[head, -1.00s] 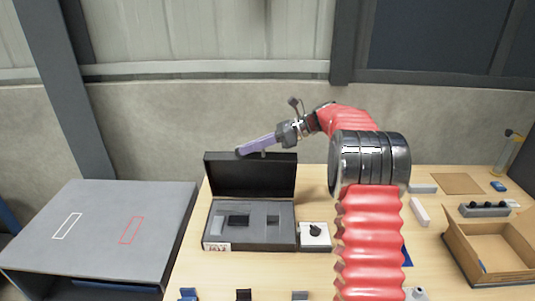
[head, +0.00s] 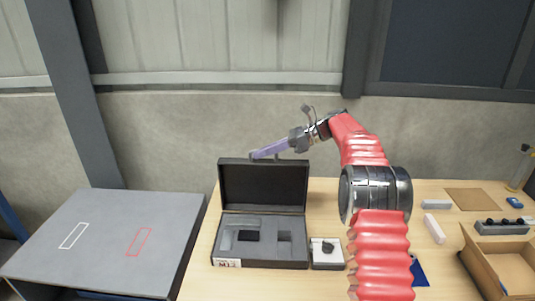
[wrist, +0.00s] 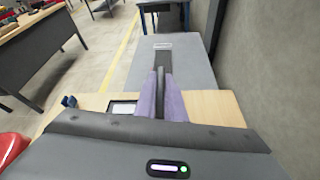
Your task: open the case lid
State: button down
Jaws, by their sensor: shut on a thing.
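The black case (head: 262,264) sits on the wooden table with its lid (head: 263,186) standing up at the back. The grey foam inside (head: 283,248) shows several cutouts, with a dark piece in the middle. My gripper (head: 257,154), with purple fingers, reaches in from the right along the lid's top edge. It is shut on the lid there. In the wrist view, the purple fingers (wrist: 160,97) close around a dark strip. The exact contact is hard to see, and the wrist housing hides the near part of the case.
A small white box with a black knob (head: 327,252) stands right of the case. A grey table (head: 110,235) with white and red outlines lies left. An open cardboard box (head: 500,268) is at right. The concrete wall (head: 200,130) stands behind.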

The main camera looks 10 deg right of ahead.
jog(key=shift+f, duration=0.4)
jog(key=c, duration=2.2)
grip_release()
jog(key=shift+o, duration=0.4)
jog(key=shift+r, duration=0.25)
jog(key=v, duration=1.3)
jog(key=shift+d, duration=0.35)
